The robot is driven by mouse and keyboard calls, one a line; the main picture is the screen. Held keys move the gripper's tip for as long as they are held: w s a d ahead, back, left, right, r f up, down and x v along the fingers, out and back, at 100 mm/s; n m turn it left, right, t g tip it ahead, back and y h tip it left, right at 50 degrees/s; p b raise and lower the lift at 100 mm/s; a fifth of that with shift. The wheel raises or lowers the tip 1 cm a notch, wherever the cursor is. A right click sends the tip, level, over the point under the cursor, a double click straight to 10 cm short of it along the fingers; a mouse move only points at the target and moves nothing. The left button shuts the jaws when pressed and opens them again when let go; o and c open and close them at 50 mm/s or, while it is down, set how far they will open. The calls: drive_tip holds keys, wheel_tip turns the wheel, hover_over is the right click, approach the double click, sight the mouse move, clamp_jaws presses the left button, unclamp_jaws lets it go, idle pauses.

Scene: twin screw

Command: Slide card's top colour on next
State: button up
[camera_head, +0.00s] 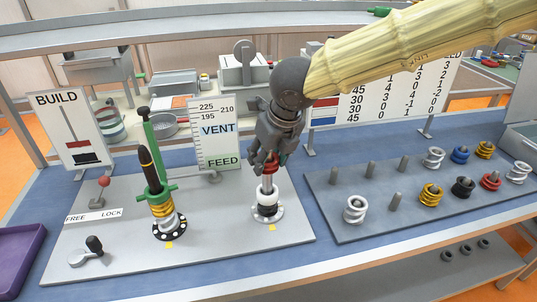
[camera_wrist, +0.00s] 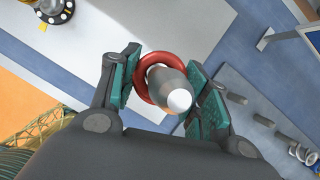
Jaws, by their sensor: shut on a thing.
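My gripper (camera_head: 266,160) is at the top of the right post (camera_head: 267,184), shut on a red ring (camera_wrist: 146,78). In the wrist view the ring lies between the two green finger pads, around the post with its pale tip (camera_wrist: 179,101). Lower on this post sit a white part (camera_head: 268,197) and a black part (camera_head: 266,210), above a pale flange. The BUILD card (camera_head: 66,118) at the left shows a red block above a black one on a rod. The left post (camera_head: 147,170) carries yellow coils and a green collar.
A peg board (camera_head: 325,205) at the right holds white, yellow, black, red and blue coils, with several bare pegs. A VENT/FEED card (camera_head: 218,140) stands behind the grey plate (camera_head: 210,245). A red-knobbed FREE/LOCK lever (camera_head: 103,183) and a purple tray (camera_head: 18,258) are at the left.

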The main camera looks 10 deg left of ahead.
drive_tip(key=shift+f+b, duration=0.5)
drive_tip(key=shift+f, duration=0.7)
drive_tip(key=o, duration=1.2)
drive_tip(key=shift+r, duration=0.1)
wheel_tip(320, 180, up, 15)
drive_tip(key=p, duration=0.6)
drive_tip(key=shift+f+p, duration=0.2)
drive_tip(key=shift+p, duration=0.1)
wheel_tip(320, 180, up, 3)
drive_tip(key=p, duration=0.4)
drive_tip(key=shift+r, duration=0.2)
drive_tip(key=shift+w+d+f+m+t+h+b, duration=0.2)
drive_tip(key=shift+w+d+f+m+b, duration=0.55)
drive_tip(key=shift+w+d+f, duration=1.85)
drive_tip(key=shift+w+d+f+m+t+h+b, duration=0.15)
drive_tip(key=shift+w+d+f+m+b, duration=0.6)
drive_tip(key=shift+w+d, duration=3.5)
drive_tip(key=shift+w+d+f+m+t+h+b, duration=0.25)
drive_tip(key=shift+w+d+f+b, duration=1.3)
drive_tip(key=shift+d, duration=4.05)
